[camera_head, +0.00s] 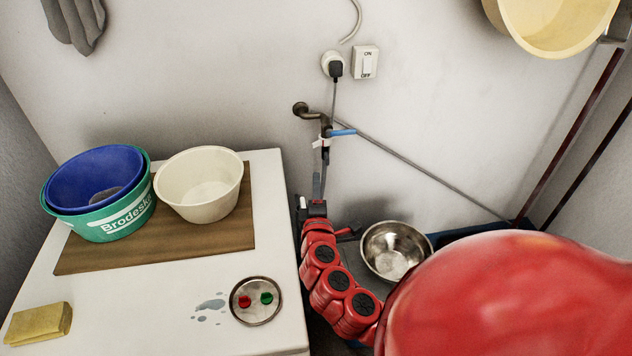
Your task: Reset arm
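My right arm, red with dark joint caps, curves up from the lower right. Its gripper (319,186) points up toward the wall, just below the tap (326,126) with the blue lever. The fingers look thin and overlap the area under the spout. I cannot tell whether they are open or shut, or whether they touch the tap. I see nothing clearly held. A large red part of my own arm fills the lower right and hides what is behind it. My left gripper is not in view.
A metal bowl (393,250) sits low beside my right arm.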

